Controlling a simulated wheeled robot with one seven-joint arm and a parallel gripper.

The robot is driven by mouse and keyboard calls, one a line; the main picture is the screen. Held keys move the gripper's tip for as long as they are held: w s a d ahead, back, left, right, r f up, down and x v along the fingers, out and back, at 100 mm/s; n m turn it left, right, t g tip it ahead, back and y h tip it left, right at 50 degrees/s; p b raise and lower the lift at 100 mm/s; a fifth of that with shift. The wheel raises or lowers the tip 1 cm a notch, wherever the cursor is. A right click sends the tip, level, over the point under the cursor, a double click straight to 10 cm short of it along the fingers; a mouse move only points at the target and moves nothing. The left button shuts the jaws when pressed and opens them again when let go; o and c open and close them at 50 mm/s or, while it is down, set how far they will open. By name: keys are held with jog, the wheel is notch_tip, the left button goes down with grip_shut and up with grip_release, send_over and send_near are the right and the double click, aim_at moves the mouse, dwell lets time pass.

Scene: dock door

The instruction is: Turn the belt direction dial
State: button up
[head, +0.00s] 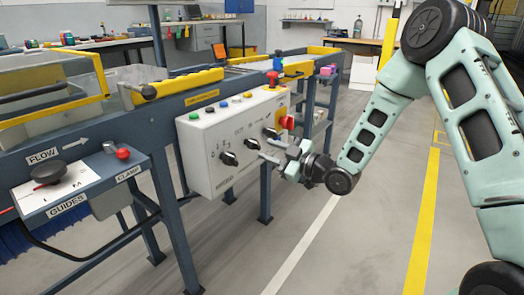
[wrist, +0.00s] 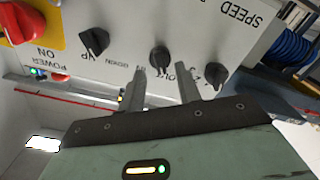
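The white control panel (head: 207,150) carries a row of black dials. The middle black dial (head: 252,144) has small lettering, partly hidden and upside down in the wrist view, so I cannot read for certain that it is the belt direction dial. This dial also shows in the wrist view (wrist: 160,58). My gripper (head: 268,147) is in front of the panel's right half. In the wrist view my gripper's fingers (wrist: 162,80) are spread, pointing at the middle dial, with a gap between them and nothing held. The fingertips look short of the dial.
An up/down dial (wrist: 94,41) and a red switch on yellow (wrist: 25,20) are on one side, and a numbered dial (wrist: 214,75) on the other. A red mushroom button (head: 273,77) tops the panel. Floor right of the panel is clear.

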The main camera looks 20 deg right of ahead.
aim_at(259, 147)
jog(key=shift+x, duration=1.75)
jog(key=c, duration=0.6)
jog(key=shift+m, duration=0.4)
jog(key=m+p, duration=0.3)
jog(key=m, duration=0.1)
jog(key=shift+r+m, duration=0.15)
jog(key=shift+m, duration=0.25)
jog(key=m+p, duration=0.2)
jog(key=m, duration=0.1)
jog(key=shift+m, duration=0.3)
jog(key=shift+m+p, duration=0.8)
jog(key=shift+m, duration=0.4)
jog(key=shift+f+m, duration=0.2)
jog(key=shift+m, duration=0.1)
